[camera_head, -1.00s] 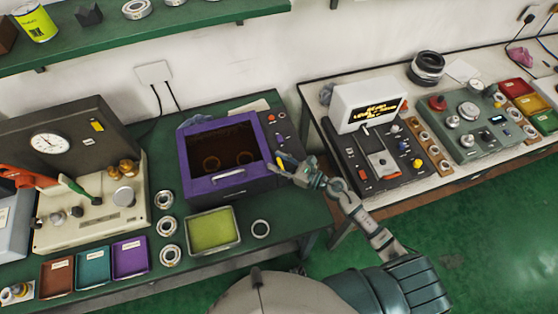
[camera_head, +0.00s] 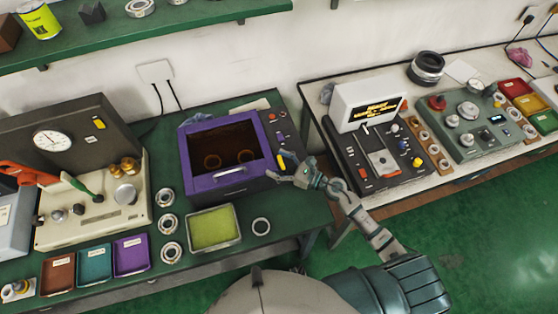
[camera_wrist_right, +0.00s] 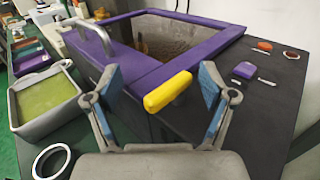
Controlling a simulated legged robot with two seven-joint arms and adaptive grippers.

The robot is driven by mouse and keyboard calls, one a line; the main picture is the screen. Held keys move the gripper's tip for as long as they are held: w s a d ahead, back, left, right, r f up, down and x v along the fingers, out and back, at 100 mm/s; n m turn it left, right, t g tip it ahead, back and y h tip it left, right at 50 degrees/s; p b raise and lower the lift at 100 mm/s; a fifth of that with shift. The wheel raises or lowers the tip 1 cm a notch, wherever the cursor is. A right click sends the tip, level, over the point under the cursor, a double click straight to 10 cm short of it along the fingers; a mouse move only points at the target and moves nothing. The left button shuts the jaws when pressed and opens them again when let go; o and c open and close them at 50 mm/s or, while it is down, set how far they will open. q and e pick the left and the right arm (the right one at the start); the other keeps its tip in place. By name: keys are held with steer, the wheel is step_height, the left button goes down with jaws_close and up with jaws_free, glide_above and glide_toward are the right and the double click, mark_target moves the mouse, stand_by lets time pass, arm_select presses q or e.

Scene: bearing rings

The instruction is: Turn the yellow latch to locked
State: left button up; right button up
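The yellow latch (camera_head: 282,161) is on the right part of the purple-framed box (camera_head: 191,165). In the right wrist view the latch (camera_wrist_right: 168,91) is a short yellow bar slanting up to the right beside the purple frame (camera_wrist_right: 185,58). My right gripper (camera_head: 280,176) is just on the near side of the latch in the head view. In the wrist view its blue-padded fingers (camera_wrist_right: 162,90) are spread, with the latch showing between them and clear space on both sides. Contact with the latch is not seen. My left gripper is not in view.
A silver handle (camera_wrist_right: 92,38) rises from the box's front. A small purple block (camera_wrist_right: 245,70) sits on the dark panel right of the latch. A second bench (camera_head: 450,180) stands to the right.

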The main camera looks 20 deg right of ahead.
steer(key=shift+w, duration=0.15)
steer(key=shift+d, duration=0.3)
steer(key=v, duration=1.1)
steer(key=shift+s, duration=0.4)
